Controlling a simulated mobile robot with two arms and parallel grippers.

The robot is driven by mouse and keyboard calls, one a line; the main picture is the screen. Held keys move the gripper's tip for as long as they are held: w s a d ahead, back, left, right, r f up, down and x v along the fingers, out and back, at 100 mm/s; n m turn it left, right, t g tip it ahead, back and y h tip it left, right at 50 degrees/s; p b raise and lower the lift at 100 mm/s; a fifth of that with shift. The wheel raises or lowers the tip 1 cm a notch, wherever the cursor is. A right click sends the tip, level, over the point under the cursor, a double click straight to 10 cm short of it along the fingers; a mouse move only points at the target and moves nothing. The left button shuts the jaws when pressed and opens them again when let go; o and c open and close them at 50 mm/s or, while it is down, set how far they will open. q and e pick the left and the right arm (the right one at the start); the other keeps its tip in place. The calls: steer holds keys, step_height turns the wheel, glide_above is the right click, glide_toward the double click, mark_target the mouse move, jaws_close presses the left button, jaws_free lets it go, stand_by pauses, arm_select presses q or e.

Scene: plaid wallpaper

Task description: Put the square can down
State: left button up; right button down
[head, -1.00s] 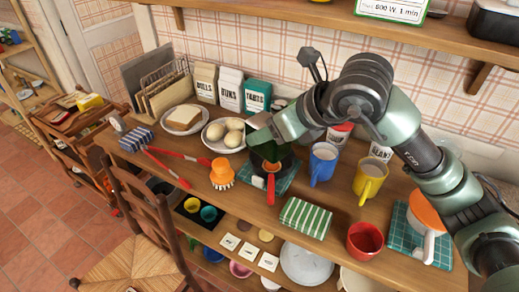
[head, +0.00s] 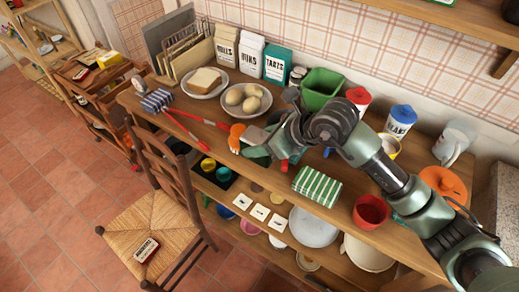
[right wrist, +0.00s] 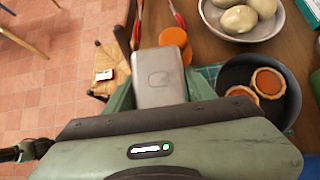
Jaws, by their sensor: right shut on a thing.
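The square can (right wrist: 160,78) is a grey, boxy can with rounded corners. It sits between the fingers of my right gripper (right wrist: 160,92), which is shut on it. In the head view, the can (head: 254,135) shows as a small grey shape by my right gripper (head: 263,146), above the front part of the wooden counter (head: 222,132). My left gripper is not in view.
A dark pan (right wrist: 235,75) with two tarts is right of the can in the wrist view.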

steer(key=shift+f+p, duration=0.35)
steer(key=shift+f, duration=1.8)
steer(key=shift+f, duration=0.1)
steer(key=c, duration=0.8)
jaws_free()
steer(key=shift+f, duration=0.1)
